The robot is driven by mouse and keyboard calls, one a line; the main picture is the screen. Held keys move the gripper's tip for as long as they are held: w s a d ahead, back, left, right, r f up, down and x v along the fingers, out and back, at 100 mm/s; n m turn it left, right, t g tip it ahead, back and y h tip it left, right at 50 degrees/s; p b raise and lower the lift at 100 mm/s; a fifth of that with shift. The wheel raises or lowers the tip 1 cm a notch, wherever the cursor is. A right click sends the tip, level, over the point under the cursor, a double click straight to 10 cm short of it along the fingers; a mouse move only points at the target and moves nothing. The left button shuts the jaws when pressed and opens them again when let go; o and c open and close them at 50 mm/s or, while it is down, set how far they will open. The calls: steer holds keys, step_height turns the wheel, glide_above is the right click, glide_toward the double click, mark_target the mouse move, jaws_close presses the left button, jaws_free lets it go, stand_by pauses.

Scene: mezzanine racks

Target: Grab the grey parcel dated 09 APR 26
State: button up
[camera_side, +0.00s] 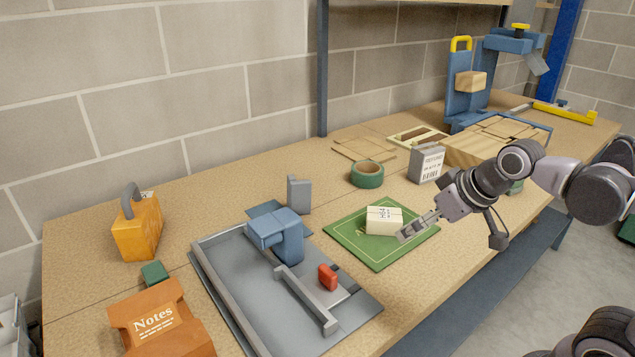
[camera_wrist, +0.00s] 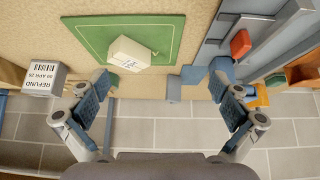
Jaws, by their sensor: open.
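The grey parcel (camera_side: 427,163) stands upright on the bench behind my gripper in the side view, with a white printed label and barcode facing out. In the wrist view the grey parcel (camera_wrist: 42,78) is at the left, outside the fingers; its label reads REFUND and what looks like 09 APR 26. My gripper (camera_side: 408,234) is open and empty, with its fingertips by the right side of a cream box (camera_side: 383,220) on a green mat (camera_side: 350,238). In the wrist view my gripper (camera_wrist: 158,82) has its fingers spread wide, with the cream box (camera_wrist: 130,54) beyond the gap between them.
A green tape roll (camera_side: 367,174) sits left of the grey parcel. A wooden box (camera_side: 474,150) is close on its right. A grey metal tray (camera_side: 240,300) with a blue fixture and a red block is at the left. A block wall runs behind the bench.

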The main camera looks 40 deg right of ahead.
steer(key=w+d+r, duration=0.5)
steer(key=w+d, duration=0.1)
steer(key=w, duration=0.1)
steer(key=m+g, duration=0.2)
glide_above(429, 148)
steer(key=s, duration=0.4)
steer(key=f, duration=0.1)
steer(key=shift+h, duration=0.3)
steer(key=x, duration=1)
steer(key=shift+w+a+f, duration=0.1)
steer(key=shift+a+f, duration=0.05)
steer(key=c, duration=1.1)
